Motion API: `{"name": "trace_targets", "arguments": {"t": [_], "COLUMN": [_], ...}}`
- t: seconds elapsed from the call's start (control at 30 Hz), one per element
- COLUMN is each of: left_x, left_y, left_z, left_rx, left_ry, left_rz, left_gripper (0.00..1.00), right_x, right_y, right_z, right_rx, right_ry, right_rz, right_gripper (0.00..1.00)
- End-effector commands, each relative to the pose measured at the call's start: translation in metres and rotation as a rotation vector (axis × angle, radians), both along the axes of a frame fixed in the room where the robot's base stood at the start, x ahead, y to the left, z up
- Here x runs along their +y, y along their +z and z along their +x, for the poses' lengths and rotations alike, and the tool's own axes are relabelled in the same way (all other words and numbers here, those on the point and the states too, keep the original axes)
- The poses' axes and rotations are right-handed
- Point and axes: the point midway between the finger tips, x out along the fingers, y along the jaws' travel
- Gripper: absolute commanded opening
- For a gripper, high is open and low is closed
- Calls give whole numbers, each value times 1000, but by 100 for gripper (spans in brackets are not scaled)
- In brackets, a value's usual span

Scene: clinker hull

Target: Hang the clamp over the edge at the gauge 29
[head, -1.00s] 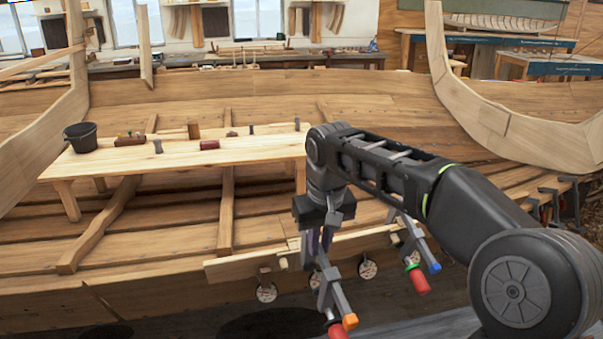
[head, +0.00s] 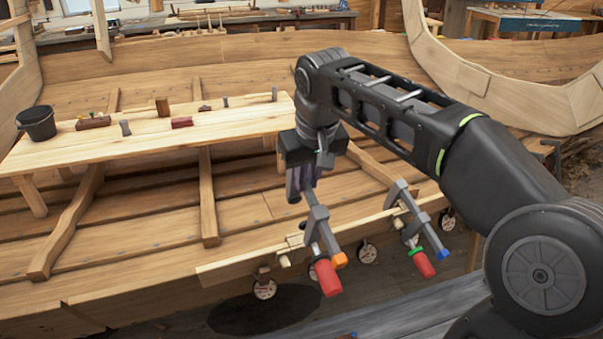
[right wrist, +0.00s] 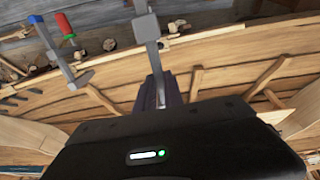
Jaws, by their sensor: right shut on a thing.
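My right gripper (head: 302,186) is shut on a grey clamp (head: 319,228) with a red handle and an orange end. The held clamp hangs down at a tilt in front of the hull's upper edge strip (head: 235,268). I cannot tell whether it touches the strip. In the right wrist view the clamp's grey bar (right wrist: 147,28) rises from the jaws. Round dial gauges hang along the strip: one at left (head: 265,288), one partly behind the held clamp (head: 315,272), others to the right (head: 367,251) (head: 447,221). Their numbers are too small to read. My left gripper is out of view.
A second clamp (head: 403,212) with a red handle, green collar and blue end sits on the strip, right of the held one. A plank bench (head: 70,147) with a black bucket (head: 37,123) and small tools stands inside the hull at left.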

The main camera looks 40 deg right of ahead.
Motion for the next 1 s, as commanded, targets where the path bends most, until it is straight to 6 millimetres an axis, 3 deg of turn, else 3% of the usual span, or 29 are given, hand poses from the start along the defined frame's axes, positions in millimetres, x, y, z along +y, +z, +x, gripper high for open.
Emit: {"name": "trace_targets", "arguments": {"t": [0.47,1.0], "left_x": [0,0], "left_y": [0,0], "left_z": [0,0], "left_rx": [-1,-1], "left_ry": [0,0], "left_rz": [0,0], "left_gripper": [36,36], "right_x": [0,-1], "right_y": [-8,-56], "right_z": [0,3], "right_rx": [-2,-2], "right_ry": [0,1], "right_rz": [-1,-1], "right_gripper": [0,0]}}
